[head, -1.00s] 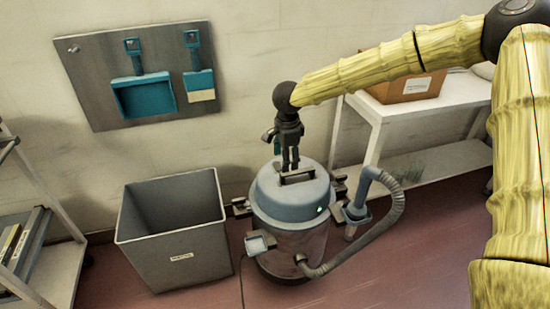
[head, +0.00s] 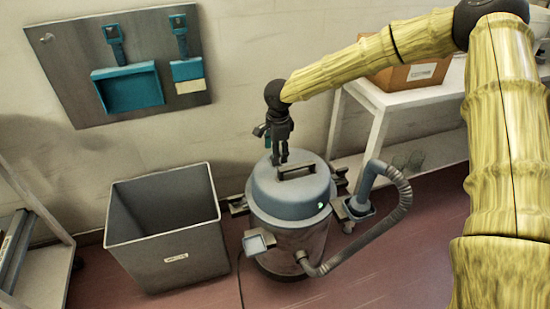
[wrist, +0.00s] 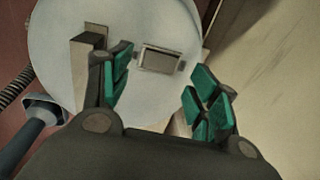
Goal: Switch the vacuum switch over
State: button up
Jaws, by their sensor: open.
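The vacuum (head: 290,200) stands on the floor with a blue-grey domed lid, a dark bar handle (head: 297,168) and a small green light (head: 321,205) on the lid's right side. In the wrist view the pale round lid (wrist: 150,20) carries a framed rectangular piece (wrist: 160,60) that looks like the vacuum switch; which way it is set I cannot tell. My gripper (head: 281,160) points down just above the back of the lid, by the handle. In the wrist view my gripper (wrist: 158,82) is open, its green pads either side of the rectangular piece, with nothing between them.
A grey hose (head: 402,200) loops at the vacuum's right. A grey bin (head: 170,255) stands at its left. A white table (head: 420,98) with a cardboard box (head: 408,78) is at the right. A wall panel (head: 60,65) holds blue tools. A shelf rack (head: 40,270) stands far left.

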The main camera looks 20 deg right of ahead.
jog(key=shift+w+f, duration=0.15)
jog(key=shift+f, duration=1.35)
